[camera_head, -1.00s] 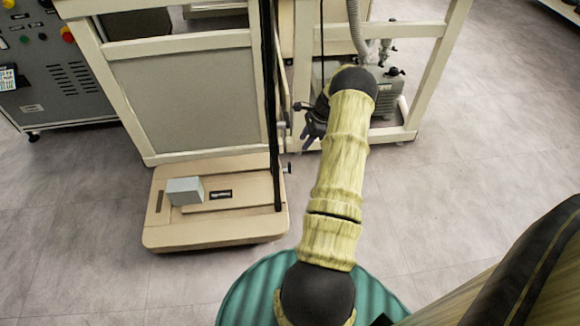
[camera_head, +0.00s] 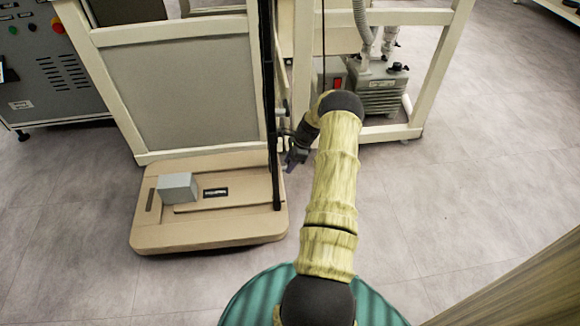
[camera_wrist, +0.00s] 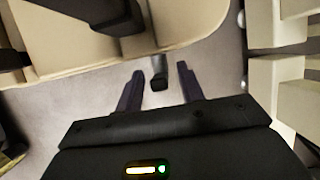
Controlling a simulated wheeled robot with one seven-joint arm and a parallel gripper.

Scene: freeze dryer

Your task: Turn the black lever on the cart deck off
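My gripper (camera_wrist: 160,69) is open, with its two dark fingers apart in the wrist view. A small black lever (camera_wrist: 159,80) shows between the fingers, with a gap to each side; I cannot tell its exact depth. The beige cart deck (camera_wrist: 190,38) fills the upper left of the wrist view. In the head view the cart deck (camera_head: 205,236) lies on the floor at left, and my gripper (camera_head: 291,160) is close to its right edge by the black post (camera_head: 270,110). The lever cannot be made out in the head view, and my gripper is around that spot.
A grey block (camera_head: 178,187) sits on the deck. The grey-panelled beige frame (camera_head: 190,95) stands behind it. A pump (camera_head: 378,95) stands inside another beige frame (camera_head: 440,60) at back right. The floor to the right is clear.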

